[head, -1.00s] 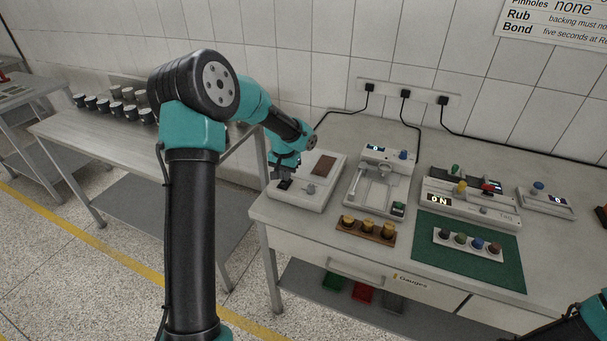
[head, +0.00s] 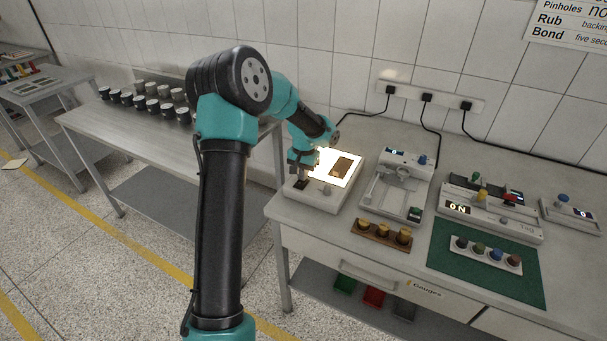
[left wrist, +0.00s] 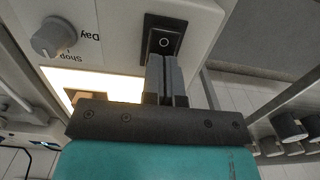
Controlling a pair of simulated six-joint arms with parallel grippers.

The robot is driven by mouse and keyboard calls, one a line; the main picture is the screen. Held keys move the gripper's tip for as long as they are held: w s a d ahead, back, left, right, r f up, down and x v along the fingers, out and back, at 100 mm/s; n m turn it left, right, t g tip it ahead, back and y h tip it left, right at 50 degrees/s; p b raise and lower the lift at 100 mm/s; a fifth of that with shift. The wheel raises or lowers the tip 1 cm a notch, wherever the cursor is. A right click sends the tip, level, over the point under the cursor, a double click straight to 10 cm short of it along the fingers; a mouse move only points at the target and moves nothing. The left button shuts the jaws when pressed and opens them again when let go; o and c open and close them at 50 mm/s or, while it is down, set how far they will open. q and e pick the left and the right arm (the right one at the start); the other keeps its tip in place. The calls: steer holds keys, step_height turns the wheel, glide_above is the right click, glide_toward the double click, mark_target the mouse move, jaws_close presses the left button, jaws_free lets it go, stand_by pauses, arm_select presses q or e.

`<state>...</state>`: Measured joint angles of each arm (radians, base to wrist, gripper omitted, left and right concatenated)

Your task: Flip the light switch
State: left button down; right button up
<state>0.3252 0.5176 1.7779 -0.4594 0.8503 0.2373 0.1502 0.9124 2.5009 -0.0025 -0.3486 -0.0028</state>
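The light box (head: 322,201) stands at the left end of the bench, and its panel (head: 325,162) glows bright white. A brown rectangular piece (head: 342,167) lies on the panel. The black rocker switch (head: 301,184) is on the box's near left corner; it also shows in the left wrist view (left wrist: 164,42) with a round mark on it. My left gripper (head: 299,172) is just above the switch. In the left wrist view its fingers (left wrist: 165,62) are together with nothing between them, tips at the switch's edge. Whether they touch it I cannot tell. My right gripper is out of view.
A grey knob (left wrist: 53,38) sits beside the switch, marked "Day" and "Shop". To the right are a gauge device (head: 395,185), a wooden rack of brass pieces (head: 381,236) and a green mat (head: 480,275). Several dark-and-white cups (head: 140,103) stand on the left table.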

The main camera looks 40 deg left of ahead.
arm_select(q)
steer(key=shift+s+d+f+g, duration=0.3)
steer(key=shift+s+d+f, duration=0.1)
steer(key=shift+s+f, duration=0.2)
steer(key=shift+s, duration=0.15)
steer(key=shift+a+r, duration=0.1)
steer(key=shift+r, duration=0.15)
step_height(320, 180, up, 15)
steer(key=w, duration=0.2)
steer(key=shift+a+f, duration=0.15)
steer(key=shift+a, duration=0.1)
